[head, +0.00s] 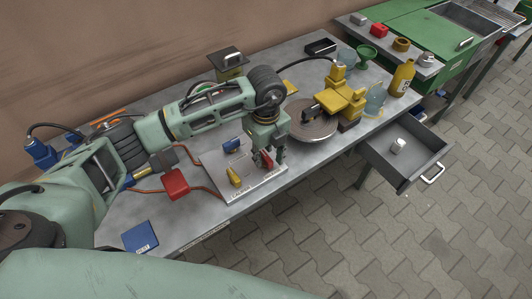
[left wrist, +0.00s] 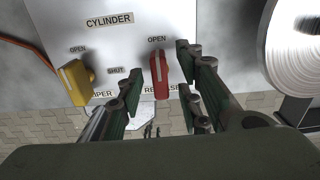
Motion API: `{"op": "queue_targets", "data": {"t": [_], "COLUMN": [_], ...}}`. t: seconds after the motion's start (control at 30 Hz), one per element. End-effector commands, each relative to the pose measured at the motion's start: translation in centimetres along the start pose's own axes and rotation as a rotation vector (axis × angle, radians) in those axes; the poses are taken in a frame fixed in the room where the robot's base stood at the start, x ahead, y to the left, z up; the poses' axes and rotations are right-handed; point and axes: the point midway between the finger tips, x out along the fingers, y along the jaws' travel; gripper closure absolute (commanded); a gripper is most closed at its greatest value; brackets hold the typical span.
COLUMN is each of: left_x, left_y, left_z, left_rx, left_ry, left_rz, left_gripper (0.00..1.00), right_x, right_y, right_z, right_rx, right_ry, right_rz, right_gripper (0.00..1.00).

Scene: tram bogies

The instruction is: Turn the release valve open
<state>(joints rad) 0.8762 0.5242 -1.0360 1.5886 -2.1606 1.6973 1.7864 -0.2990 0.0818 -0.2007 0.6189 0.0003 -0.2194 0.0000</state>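The red release valve handle (left wrist: 159,75) is on the grey valve panel (left wrist: 50,12), below an OPEN label and above a partly covered RELEASE label. Its white line runs nearly straight up the picture, toward OPEN. In the head view the red handle (head: 263,159) is partly hidden by my left gripper (head: 270,152). In the left wrist view my left gripper (left wrist: 157,70) is open, one finger on each side of the red handle, with gaps showing. A yellow handle (left wrist: 76,82) is to its left, with OPEN and SHUT labels. My right gripper is not in view.
A blue handle (head: 231,145) is also on the panel. A round metal disc (head: 312,120) with a yellow fixture (head: 345,97) is right of the panel. A red box (head: 175,184) with cables lies left. An open drawer (head: 405,160) juts from the table's right side.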

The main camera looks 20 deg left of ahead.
Motion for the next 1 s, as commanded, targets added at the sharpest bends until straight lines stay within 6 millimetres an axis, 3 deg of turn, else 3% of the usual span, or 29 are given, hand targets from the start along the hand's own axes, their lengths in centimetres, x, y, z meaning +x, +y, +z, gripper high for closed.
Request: {"op": "queue_targets", "data": {"t": [0.17,0.6,0.8,1.0], "left_x": [-1.9,-10.5,-11.9,-12.0], "left_y": [-0.1,-0.1,0.0,0.0], "left_z": [0.1,0.1,0.0,0.0], "left_rx": [-0.001,-0.001,0.0,0.0], "left_ry": [-0.002,-0.002,0.0,0.0], "left_rz": [-0.004,-0.004,-0.001,-0.001], "left_gripper": [0.67,0.67,0.67,0.67], "right_x": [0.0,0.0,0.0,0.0], "right_y": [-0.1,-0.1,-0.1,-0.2], "right_z": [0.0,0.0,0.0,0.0], "right_rx": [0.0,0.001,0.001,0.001], "right_ry": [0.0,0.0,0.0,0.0], "right_rz": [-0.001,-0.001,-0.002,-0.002], "right_gripper": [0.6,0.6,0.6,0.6]}}
